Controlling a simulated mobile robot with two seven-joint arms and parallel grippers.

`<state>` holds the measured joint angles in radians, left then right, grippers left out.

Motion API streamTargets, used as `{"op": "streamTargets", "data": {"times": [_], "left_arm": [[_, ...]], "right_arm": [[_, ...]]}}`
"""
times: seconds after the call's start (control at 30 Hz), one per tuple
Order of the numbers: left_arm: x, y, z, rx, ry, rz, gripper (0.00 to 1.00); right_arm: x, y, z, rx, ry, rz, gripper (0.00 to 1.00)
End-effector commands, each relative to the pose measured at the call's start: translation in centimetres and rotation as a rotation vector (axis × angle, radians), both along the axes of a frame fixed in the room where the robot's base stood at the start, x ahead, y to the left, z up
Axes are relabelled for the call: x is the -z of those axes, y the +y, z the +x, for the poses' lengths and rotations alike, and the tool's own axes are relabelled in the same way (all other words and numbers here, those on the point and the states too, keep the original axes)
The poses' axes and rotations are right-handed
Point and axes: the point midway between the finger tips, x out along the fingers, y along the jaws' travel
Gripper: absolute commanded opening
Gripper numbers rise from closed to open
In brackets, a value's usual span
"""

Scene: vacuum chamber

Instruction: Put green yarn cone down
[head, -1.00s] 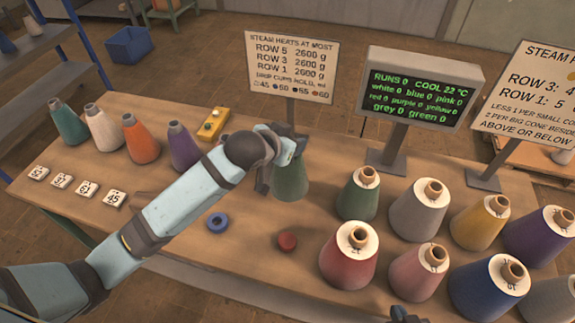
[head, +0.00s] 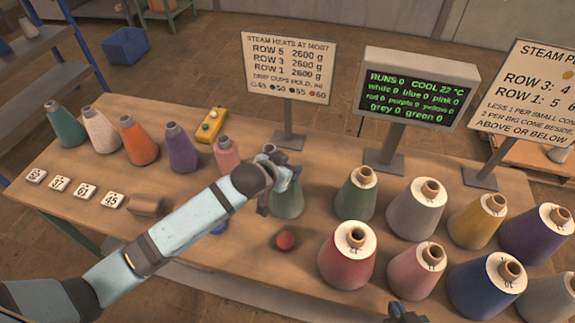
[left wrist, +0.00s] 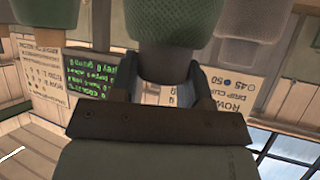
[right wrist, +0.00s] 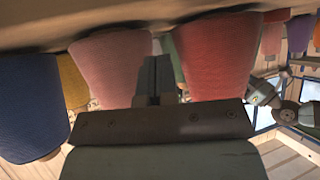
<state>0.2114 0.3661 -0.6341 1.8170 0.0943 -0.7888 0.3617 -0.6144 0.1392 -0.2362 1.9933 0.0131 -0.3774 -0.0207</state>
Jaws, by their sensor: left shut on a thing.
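The green yarn cone (head: 287,203) is upright in my left gripper (head: 278,178), over the middle of the wooden table, left of another green cone (head: 355,195). The left wrist view shows my left gripper (left wrist: 160,85) shut around the held cone's narrow top (left wrist: 165,60), with its wide green body (left wrist: 170,20) beyond. I cannot tell whether its base touches the table. My right gripper (head: 400,313) is at the front edge; in the right wrist view its fingers (right wrist: 157,78) are together and empty, between a pink and a red cone.
Large cones, including a red one (head: 347,258), crowd the right. Small cones, including a purple one (head: 181,150), stand at the back left near number tags (head: 86,191). A red disc (head: 285,241) lies in front of the held cone. Signs and a display (head: 420,88) stand behind.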

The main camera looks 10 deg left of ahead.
Motion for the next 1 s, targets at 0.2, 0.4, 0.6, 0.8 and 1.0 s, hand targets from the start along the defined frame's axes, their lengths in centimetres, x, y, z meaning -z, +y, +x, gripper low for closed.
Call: {"op": "streamTargets", "data": {"times": [0.2, 0.4, 0.6, 0.8, 1.0], "left_arm": [[0.2, 0.0, 0.0, 0.000, 0.001, 0.000, 0.69], [0.2, 0.0, 0.0, 0.000, 0.001, 0.000, 0.69], [-0.6, 0.4, -0.8, 0.000, -0.001, 0.000, 0.69], [-2.6, 1.8, -4.0, 0.000, 0.000, 0.000, 0.69], [-4.9, 3.1, -7.2, 0.000, 0.001, 0.000, 0.69]], "right_arm": [[0.1, -0.1, 0.0, 0.001, 0.002, -0.001, 0.00], [0.1, -0.1, 0.0, 0.002, 0.002, -0.002, 0.00], [0.1, -0.1, 0.0, 0.002, 0.001, -0.001, 0.00], [0.3, -0.1, 0.1, 0.002, -0.001, -0.001, 0.00], [0.5, -0.1, 0.1, 0.002, -0.002, -0.001, 0.00]]}}
